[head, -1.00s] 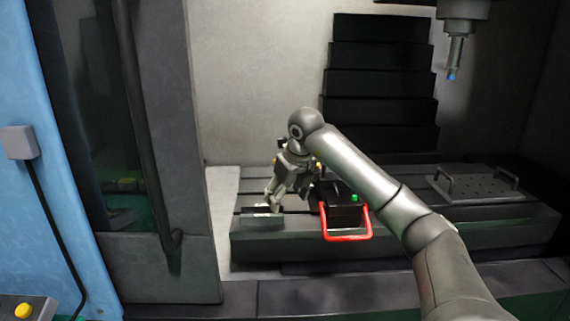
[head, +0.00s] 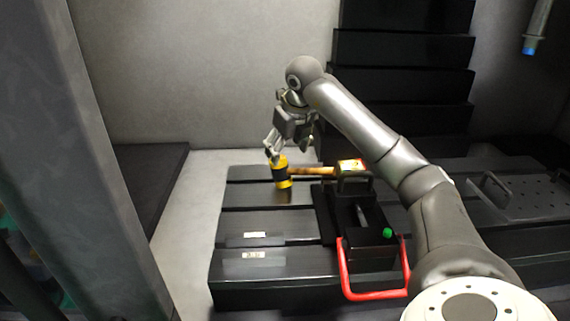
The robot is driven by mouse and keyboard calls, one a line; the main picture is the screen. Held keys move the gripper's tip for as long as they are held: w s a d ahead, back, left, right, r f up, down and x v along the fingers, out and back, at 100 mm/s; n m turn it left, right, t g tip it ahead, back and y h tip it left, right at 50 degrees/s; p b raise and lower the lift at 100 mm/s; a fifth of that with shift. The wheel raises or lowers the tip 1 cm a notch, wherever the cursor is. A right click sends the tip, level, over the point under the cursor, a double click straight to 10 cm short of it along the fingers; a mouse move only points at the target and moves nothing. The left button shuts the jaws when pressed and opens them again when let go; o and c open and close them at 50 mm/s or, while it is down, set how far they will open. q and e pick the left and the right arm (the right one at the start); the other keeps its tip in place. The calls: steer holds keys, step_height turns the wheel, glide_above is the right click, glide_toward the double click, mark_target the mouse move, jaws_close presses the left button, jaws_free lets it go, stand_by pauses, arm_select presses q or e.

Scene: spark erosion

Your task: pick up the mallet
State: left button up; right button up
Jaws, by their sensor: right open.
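The mallet (head: 282,174) has a black head with yellow ends and a wooden handle running right. Its head is near the back left of the dark slotted table (head: 262,227). The handle's far end has a red and yellow patch beside a black clamp-like block. My right gripper (head: 272,152) is open, with its fingers pointing down at the top of the mallet head. One fingertip overlaps the head's upper yellow end; I cannot tell whether it touches. My left gripper is out of view.
The black block (head: 368,240) with a red handle (head: 346,280) and green knob stands right of the mallet. A perforated plate (head: 525,190) with handles lies farther right. A blue-tipped spindle (head: 533,35) hangs at upper right. A grey pillar (head: 85,150) stands left.

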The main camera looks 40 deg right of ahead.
mark_target(282, 172)
steer(key=x, duration=0.4)
steer(key=shift+f, duration=0.3)
steer(key=x, duration=0.1)
steer(key=p+x, duration=0.1)
steer(key=x, duration=0.2)
steer(key=shift+s+a+f, duration=0.1)
steer(key=shift+a+f, duration=0.1)
steer(key=shift+f, duration=0.25)
steer(key=shift+w+d+f, duration=0.15)
steer(key=shift+w+f, duration=0.1)
steer(key=shift+f, duration=0.3)
steer(key=c, duration=1.4)
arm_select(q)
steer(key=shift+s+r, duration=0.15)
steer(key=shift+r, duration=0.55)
arm_select(e)
steer(key=shift+r, duration=0.1)
jaws_close()
steer(key=shift+r, duration=0.1)
